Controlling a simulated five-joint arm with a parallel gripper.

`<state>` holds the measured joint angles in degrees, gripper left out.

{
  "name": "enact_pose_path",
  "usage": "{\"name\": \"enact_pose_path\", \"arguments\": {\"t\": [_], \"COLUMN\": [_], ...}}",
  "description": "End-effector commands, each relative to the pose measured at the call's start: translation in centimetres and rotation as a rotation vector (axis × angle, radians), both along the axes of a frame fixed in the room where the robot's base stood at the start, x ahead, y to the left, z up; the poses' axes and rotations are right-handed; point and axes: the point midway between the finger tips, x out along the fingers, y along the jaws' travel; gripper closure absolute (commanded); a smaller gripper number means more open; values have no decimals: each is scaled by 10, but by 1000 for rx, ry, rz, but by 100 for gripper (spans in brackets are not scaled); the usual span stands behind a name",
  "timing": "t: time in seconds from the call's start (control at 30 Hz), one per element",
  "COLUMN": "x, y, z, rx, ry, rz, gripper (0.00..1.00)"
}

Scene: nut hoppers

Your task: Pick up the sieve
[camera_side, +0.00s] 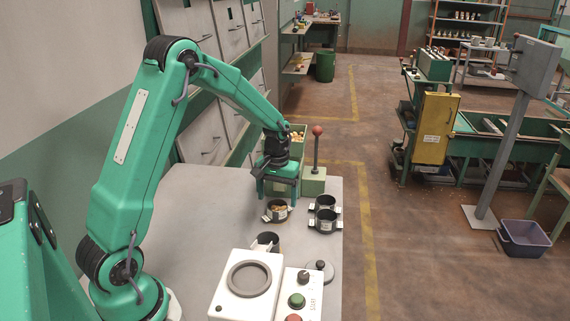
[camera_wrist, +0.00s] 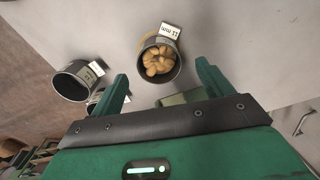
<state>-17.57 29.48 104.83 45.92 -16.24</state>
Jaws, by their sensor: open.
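A round dark cup (camera_wrist: 174,71) holding brown nuts (camera_wrist: 158,60) lies ahead of my gripper in the wrist view, with a white tag reading what looks like 11 mm. I take it to be the sieve, but its bottom is hidden by the nuts. In the side view the same cup (camera_side: 277,217) stands on the grey table just in front of my gripper (camera_side: 277,195). My gripper also shows in the wrist view (camera_wrist: 162,75), its two green fingers apart and empty. The fingers point down above the table and do not visibly touch the cup.
Two empty dark tagged cups (camera_side: 325,220) (camera_side: 326,202) stand to the right, near the table edge. Another dark cup (camera_side: 267,242) stands nearer, by the white machine (camera_side: 248,285). A green block with a red-knobbed lever (camera_side: 317,155) and a hopper of nuts (camera_side: 298,138) stand behind.

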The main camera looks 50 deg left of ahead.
Motion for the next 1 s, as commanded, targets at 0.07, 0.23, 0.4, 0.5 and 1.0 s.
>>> {"name": "enact_pose_path", "arguments": {"t": [0.07, 0.23, 0.4, 0.5, 1.0], "x": [-1, -2, -2, -1, -1], "y": [-1, -2, -2, -2, -2], "z": [-9, -29, -43, -45, -45], "rx": [-1, -2, -1, -1, -1], "ry": [4, 5, 3, 1, 1], "rz": [0, 0, 0, 0, 0], "gripper": [21, 21, 21, 21, 29]}}
